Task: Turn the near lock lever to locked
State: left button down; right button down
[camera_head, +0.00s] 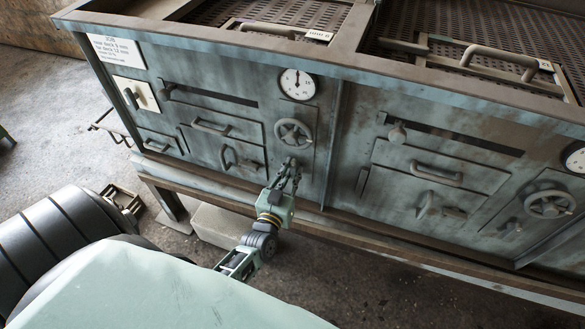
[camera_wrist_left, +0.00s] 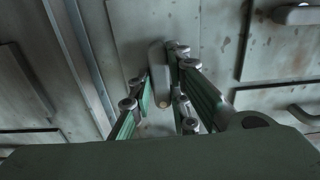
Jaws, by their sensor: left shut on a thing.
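My left gripper (camera_head: 288,174) reaches up to the front panel of the machine, below the left handwheel. Its fingers are shut on a small grey lever, which I take to be the near lock lever. In the left wrist view the lever (camera_wrist_left: 157,75) is a rounded grey bar between the fingers of the gripper (camera_wrist_left: 164,80), running roughly up and down in that picture. In the head view the fingers mostly hide it. Its locked or unlocked marking cannot be read. My right gripper is not in view.
Above the lever are a handwheel (camera_head: 293,133) and a round dial (camera_head: 297,84). Drawers with bar handles (camera_head: 211,127) lie to its left. A similar right bay has its own handwheel (camera_head: 549,204). A ledge (camera_head: 330,217) runs below the panel, and a pale block (camera_head: 222,226) sits on the floor.

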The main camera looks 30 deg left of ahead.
pick_arm(q)
jog(key=c, duration=1.7)
grip_release()
jog(key=shift+s, duration=0.15)
jog(key=v, duration=1.1)
jog(key=shift+s+d, duration=0.2)
jog(key=shift+s, duration=0.2)
jog(key=s+d+f+m+g+h, duration=0.1)
jog(key=s+d+f+g, duration=0.15)
jog(key=f, duration=0.55)
jog(key=s+d+f+m+g+h, duration=0.1)
jog(key=s+d+f+g+h, duration=0.15)
jog(key=f, duration=0.55)
jog(key=s+d+f+m+g+h, duration=0.1)
jog(key=s+d+f+g, duration=0.15)
jog(key=f, duration=0.45)
jog(key=s+f+g, duration=0.3)
jog(key=s+f, duration=0.2)
jog(key=s, duration=0.3)
jog(key=s+a+f+m+g, duration=0.1)
jog(key=s+f+g, duration=0.2)
jog(key=s+f, duration=0.3)
jog(key=s+f+m+g, duration=0.1)
jog(key=s+f+g, duration=0.2)
jog(key=s, duration=0.8)
notch_tip(320, 180, down, 2)
jog(key=shift+a+f+y, duration=0.15)
jog(key=shift+f+y, duration=0.05)
jog(key=shift+y, duration=0.05)
